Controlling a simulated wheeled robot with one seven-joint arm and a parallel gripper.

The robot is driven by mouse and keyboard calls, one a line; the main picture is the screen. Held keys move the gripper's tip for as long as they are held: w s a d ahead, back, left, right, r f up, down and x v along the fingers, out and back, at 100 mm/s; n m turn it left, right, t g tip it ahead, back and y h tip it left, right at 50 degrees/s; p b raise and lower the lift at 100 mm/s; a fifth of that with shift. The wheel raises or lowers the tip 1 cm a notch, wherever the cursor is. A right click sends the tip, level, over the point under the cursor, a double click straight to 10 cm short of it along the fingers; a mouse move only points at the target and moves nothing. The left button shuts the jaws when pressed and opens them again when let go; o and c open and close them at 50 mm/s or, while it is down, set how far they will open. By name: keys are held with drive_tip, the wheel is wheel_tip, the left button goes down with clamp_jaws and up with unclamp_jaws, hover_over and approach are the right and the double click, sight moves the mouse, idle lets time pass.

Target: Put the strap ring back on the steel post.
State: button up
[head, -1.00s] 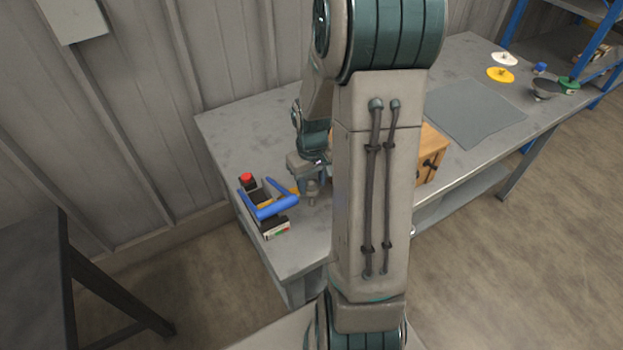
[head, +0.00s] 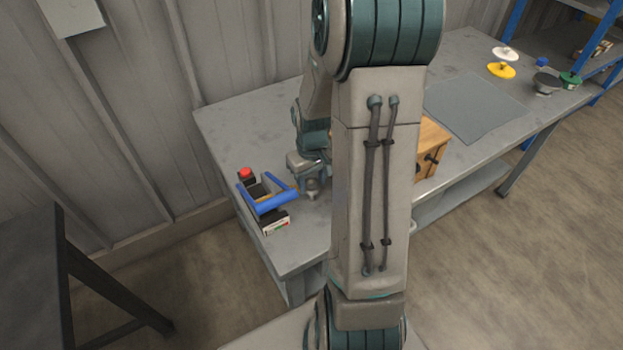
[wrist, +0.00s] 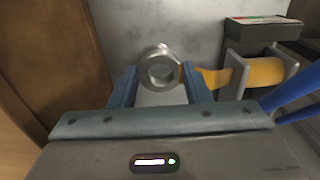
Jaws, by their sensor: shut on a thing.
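My gripper (wrist: 160,72) is shut on the steel-coloured strap ring (wrist: 148,68), which sits between its fingertips with its hole facing the camera. The orange strap (wrist: 262,74) runs from the ring's right side to a roll in a grey-sided holder. In the head view my gripper (head: 312,182) is low over the near left part of the bench, just right of the strap holder. I cannot clearly make out the steel post apart from the ring, or tell whether the ring is around it.
A wooden box (head: 432,150) stands right of my arm. A grey mat (head: 475,107) lies farther right, with coloured discs and small containers beyond it. My arm hides the bench's middle.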

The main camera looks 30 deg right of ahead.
drive_tip(key=shift+f, duration=0.2)
drive_tip(key=shift+f+b, duration=0.3)
drive_tip(key=shift+f, duration=0.1)
idle(0.3)
drive_tip(key=shift+f+b, duration=0.45)
drive_tip(key=shift+f, duration=0.2)
idle(0.4)
drive_tip(key=shift+f+b, duration=0.75)
drive_tip(key=shift+f, duration=0.15)
